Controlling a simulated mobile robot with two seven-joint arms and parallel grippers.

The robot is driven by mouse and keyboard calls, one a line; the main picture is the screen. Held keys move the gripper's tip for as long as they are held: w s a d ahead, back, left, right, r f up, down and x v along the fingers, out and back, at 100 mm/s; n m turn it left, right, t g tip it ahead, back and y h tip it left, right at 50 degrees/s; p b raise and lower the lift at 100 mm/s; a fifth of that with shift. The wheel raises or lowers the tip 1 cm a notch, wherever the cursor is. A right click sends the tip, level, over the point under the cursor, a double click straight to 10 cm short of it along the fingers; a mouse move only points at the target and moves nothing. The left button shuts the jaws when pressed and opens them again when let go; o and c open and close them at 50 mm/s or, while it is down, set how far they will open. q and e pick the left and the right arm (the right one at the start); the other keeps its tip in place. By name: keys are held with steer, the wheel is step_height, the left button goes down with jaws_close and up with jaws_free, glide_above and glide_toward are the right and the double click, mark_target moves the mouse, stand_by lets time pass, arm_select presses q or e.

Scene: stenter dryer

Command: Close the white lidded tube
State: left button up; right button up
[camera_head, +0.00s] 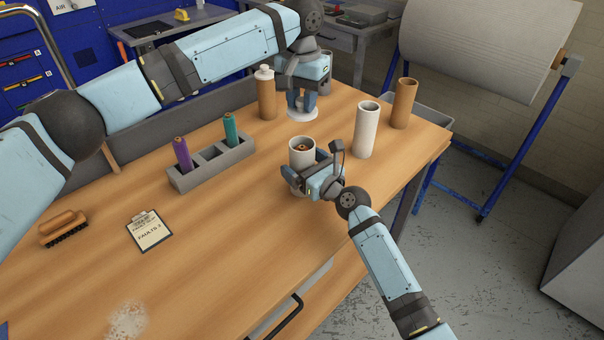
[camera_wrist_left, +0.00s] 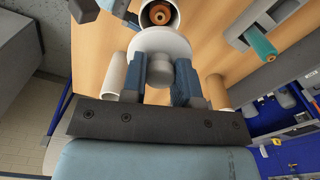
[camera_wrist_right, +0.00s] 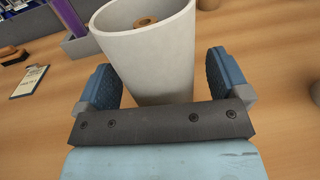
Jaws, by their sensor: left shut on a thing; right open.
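The white tube (camera_head: 302,150) stands upright and open-topped on the table, with a brown-orange spool (camera_wrist_left: 160,14) inside. Its round white lid (camera_head: 302,114) is apart from it, behind the tube in the head view. My left gripper (camera_head: 301,101) is shut on the lid's grey knob (camera_wrist_left: 160,70), with the white disc (camera_wrist_left: 162,44) below the fingers. The lid's exact height is hard to tell. My right gripper (camera_head: 314,178) is open low at the tube, with one finger on each side of the tube wall (camera_wrist_right: 150,65) and visible gaps.
Another white tube (camera_head: 366,130) and a brown tube (camera_head: 404,103) stand to the right. A brown tube with a white cap (camera_head: 266,95) stands behind left. A grey rack (camera_head: 213,163) holds purple and teal spools.

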steer(key=shift+w+a, duration=0.25)
steer(key=shift+c, duration=0.2)
steer(key=c, duration=1.3)
arm_select(q)
step_height(320, 180, down, 5)
steer(key=shift+f, duration=0.1)
steer(key=shift+f+n, duration=0.3)
steer(key=shift+f, duration=0.5)
steer(key=shift+f, duration=0.65)
